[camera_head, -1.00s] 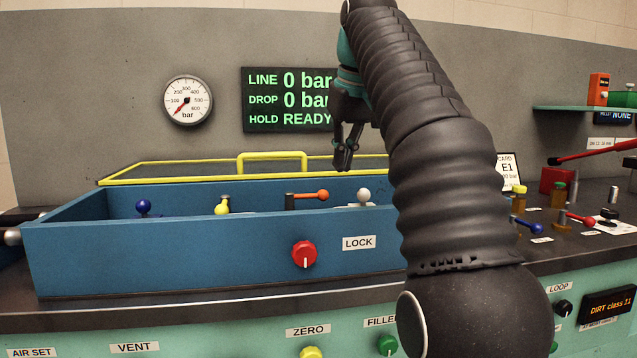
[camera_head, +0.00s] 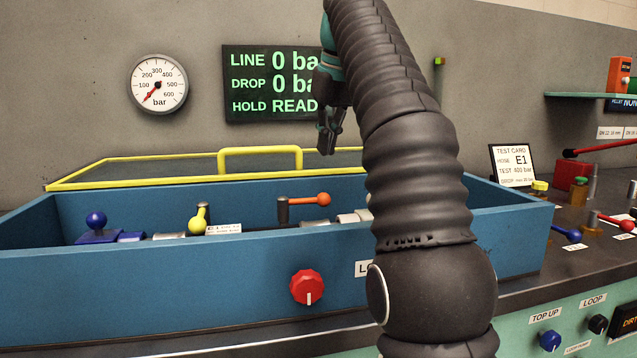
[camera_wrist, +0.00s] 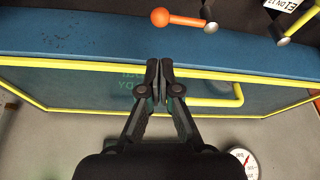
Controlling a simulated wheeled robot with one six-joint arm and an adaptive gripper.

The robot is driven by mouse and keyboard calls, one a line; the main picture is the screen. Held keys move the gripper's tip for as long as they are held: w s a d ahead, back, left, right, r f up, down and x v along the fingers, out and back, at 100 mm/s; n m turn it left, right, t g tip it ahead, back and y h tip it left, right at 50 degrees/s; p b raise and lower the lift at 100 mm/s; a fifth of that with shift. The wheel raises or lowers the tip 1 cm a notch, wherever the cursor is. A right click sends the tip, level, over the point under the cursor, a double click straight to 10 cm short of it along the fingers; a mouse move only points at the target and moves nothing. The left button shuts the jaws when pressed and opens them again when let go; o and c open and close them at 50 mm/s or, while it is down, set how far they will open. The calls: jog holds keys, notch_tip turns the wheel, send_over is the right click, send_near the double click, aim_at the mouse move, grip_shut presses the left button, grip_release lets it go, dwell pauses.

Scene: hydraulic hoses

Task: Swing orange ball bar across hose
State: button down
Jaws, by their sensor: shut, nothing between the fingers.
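In the wrist view the orange ball (camera_wrist: 160,17) is at the top, beyond the trough's blue wall. The hose itself is mostly hidden by the trough's front wall; a white tag (camera_head: 224,229) shows near it. My gripper (camera_head: 328,140) is shut and empty, above and behind the trough near the yellow-framed cover. It also shows in the wrist view (camera_wrist: 159,64), apart from the bar.
The blue trough (camera_head: 200,285) has a yellow-framed cover (camera_head: 120,174) with a handle behind it. A blue ball lever (camera_head: 96,220) and a yellow ball lever (camera_head: 198,220) stand left of the bar. A red knob (camera_head: 307,287) is on the front. A test card (camera_head: 513,165) stands right.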

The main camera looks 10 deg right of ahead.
jog(key=shift+b+x, duration=0.5)
jog(key=shift+x, duration=4.15)
jog(key=shift+s, duration=0.2)
